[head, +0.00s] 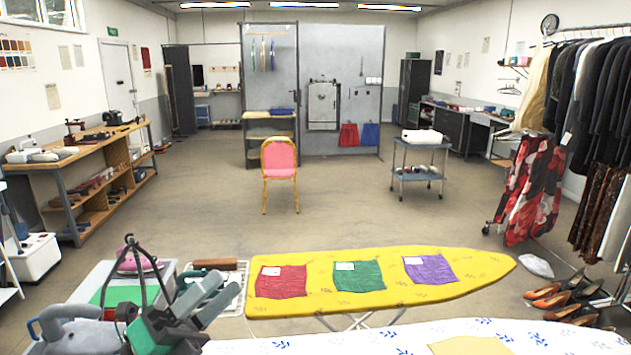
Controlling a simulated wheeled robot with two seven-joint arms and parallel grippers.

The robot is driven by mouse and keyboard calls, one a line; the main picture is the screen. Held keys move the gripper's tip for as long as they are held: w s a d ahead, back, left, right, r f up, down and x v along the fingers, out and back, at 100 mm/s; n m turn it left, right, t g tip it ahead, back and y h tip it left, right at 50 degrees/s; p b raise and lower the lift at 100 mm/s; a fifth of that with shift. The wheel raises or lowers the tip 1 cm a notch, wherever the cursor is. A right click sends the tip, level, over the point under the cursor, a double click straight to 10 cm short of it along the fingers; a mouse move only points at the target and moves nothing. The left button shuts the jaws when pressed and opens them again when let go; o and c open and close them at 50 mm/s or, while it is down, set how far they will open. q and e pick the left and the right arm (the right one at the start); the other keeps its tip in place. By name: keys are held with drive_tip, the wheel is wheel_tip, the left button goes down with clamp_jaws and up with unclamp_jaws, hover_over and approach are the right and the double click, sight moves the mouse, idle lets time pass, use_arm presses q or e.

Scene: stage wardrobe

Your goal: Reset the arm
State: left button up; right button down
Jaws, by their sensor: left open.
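My left gripper (217,292) is at the lower left of the head view, at the end of my grey and green left arm. Its two grey fingers are apart, with nothing visible between them. It is left of a yellow ironing board (480,268) and in front of a wire rack (233,282). Whether it touches anything below is hard to tell. My right arm and right gripper are not in view.
The board carries red (282,284), green (358,277) and purple (430,270) cloths. A pink iron (140,262) stands behind my left arm. A white patterned board (330,342) fills the front edge. Clothes (535,185) hang at right above shoes (552,297). The middle floor is clear around a pink chair (279,160).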

use_arm(q)
drive_tip(key=w+a+f+n+t+y, duration=0.2)
drive_tip(key=a+f+n+t+y, duration=0.15)
drive_tip(key=f+n+y, duration=0.4)
drive_tip(key=w+a+f+n+t+y, duration=0.2)
drive_tip(key=a+f+n+t+y, duration=0.15)
drive_tip(key=n+y, duration=0.75)
drive_tip(key=s+a+f+n+g+y, duration=0.1)
drive_tip(key=s+a+f+n+g, duration=0.15)
drive_tip(key=f+n, duration=0.4)
drive_tip(key=s+a+f+n+g+y, duration=0.2)
drive_tip(key=s+f+n+g, duration=0.15)
drive_tip(key=f, duration=0.55)
drive_tip(key=s+d+f+n+g+h, duration=0.1)
drive_tip(key=s+f+n+g, duration=0.1)
drive_tip(key=s+f+g, duration=0.6)
drive_tip(key=s+d+f+n+g+h, duration=0.1)
drive_tip(key=s+d+f+n+g, duration=0.15)
drive_tip(key=s+f, duration=0.6)
wheel_tip(320, 180, down, 27)
drive_tip(key=s+m+g, duration=0.1)
drive_tip(key=g, duration=0.1)
drive_tip(key=s+a+f, duration=0.2)
drive_tip(key=s+f, duration=0.8)
drive_tip(key=s+a+f+g, duration=0.1)
drive_tip(key=s+a+f, duration=0.1)
drive_tip(key=s+f, duration=0.8)
drive_tip(key=shift+a+f+y, duration=0.2)
drive_tip(key=shift+f+y, duration=0.15)
drive_tip(key=shift+f, duration=0.4)
